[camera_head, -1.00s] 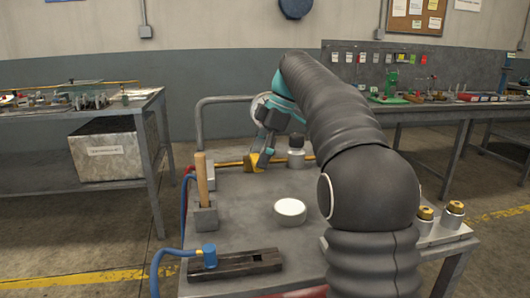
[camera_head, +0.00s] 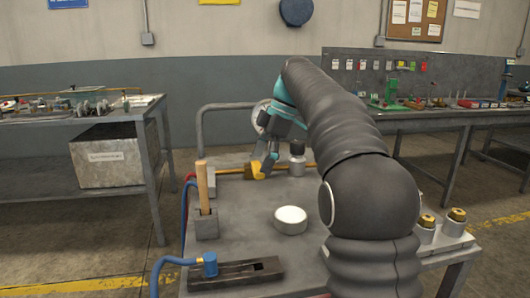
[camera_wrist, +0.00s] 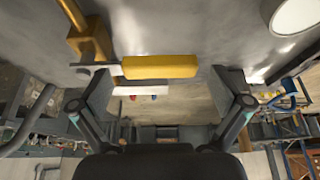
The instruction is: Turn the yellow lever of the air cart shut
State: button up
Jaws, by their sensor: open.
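The yellow lever (camera_wrist: 160,66) lies across the wrist view, between the two spread fingers of my gripper (camera_wrist: 165,90). Its grey stem runs left to a brass valve (camera_wrist: 92,38) on a brass pipe. The gap to each fingertip shows no clear contact; depth is hard to judge. In the head view my gripper (camera_head: 265,160) reaches down over the cart top (camera_head: 245,240) at the yellow lever (camera_head: 257,171), partly covering it. The brass pipe (camera_head: 231,171) runs along the back of the cart.
A white round disc (camera_head: 290,219) sits mid-cart. A wooden handle (camera_head: 202,185) stands in a grey block at left. A blue hose fitting (camera_head: 209,264) is at the front. A grey metal canister (camera_head: 297,162) stands right of the lever. Brass-topped cylinders (camera_head: 454,222) sit at right.

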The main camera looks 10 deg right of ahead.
jog(key=v, duration=0.7)
dwell(0.5)
